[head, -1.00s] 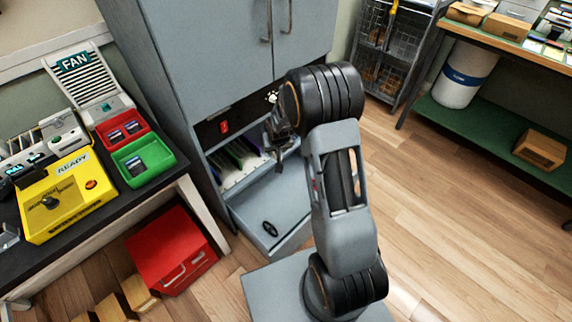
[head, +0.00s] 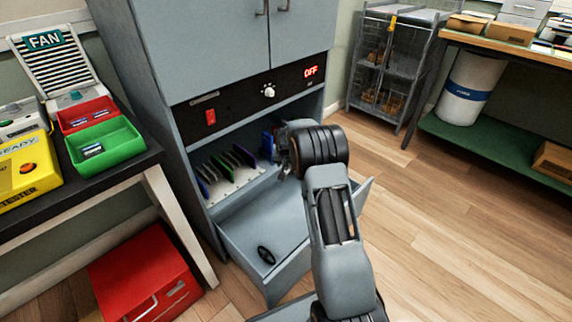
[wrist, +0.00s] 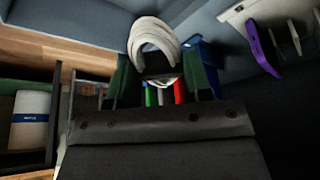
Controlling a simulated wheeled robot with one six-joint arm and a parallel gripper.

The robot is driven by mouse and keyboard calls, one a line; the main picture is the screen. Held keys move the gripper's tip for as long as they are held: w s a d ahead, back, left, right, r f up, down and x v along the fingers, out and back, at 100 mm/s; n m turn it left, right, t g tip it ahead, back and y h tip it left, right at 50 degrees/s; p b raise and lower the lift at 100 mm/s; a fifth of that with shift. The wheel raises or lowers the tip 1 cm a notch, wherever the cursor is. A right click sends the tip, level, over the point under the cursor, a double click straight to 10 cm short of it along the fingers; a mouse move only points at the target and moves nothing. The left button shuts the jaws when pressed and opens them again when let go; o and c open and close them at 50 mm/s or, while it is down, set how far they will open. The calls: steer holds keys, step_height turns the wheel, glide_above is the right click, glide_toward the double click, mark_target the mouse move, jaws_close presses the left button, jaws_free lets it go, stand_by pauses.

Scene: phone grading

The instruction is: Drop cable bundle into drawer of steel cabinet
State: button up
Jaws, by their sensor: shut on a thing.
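The steel cabinet (head: 215,50) stands in front of me with its drawer (head: 285,285) pulled open at the bottom. A small black oval item (head: 265,255) lies on the drawer floor. My gripper (head: 284,168) is at the cabinet's open shelf, above the rear of the drawer. In the wrist view my gripper (wrist: 165,75) is shut on a white looped cable bundle (wrist: 152,35), which sticks out beyond the fingertips. Red, green and pale strips show between the fingers; I cannot tell whether they belong to the bundle. The bundle is hidden in the head view.
Slim upright items (head: 228,162) stand in a rack on the shelf, close to my gripper. A black panel (head: 240,100) with a knob is above. A bench with green (head: 120,150) and red (head: 88,112) trays is left. A red box (head: 145,270) sits below. Floor is clear at right.

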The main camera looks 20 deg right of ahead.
step_height(320, 180, down, 6)
steer(key=b, duration=0.3)
steer(key=shift+r, duration=0.2)
steer(key=o, duration=1)
steer(key=p+v, duration=0.4)
steer(key=v, duration=1)
steer(key=shift+p, duration=0.3)
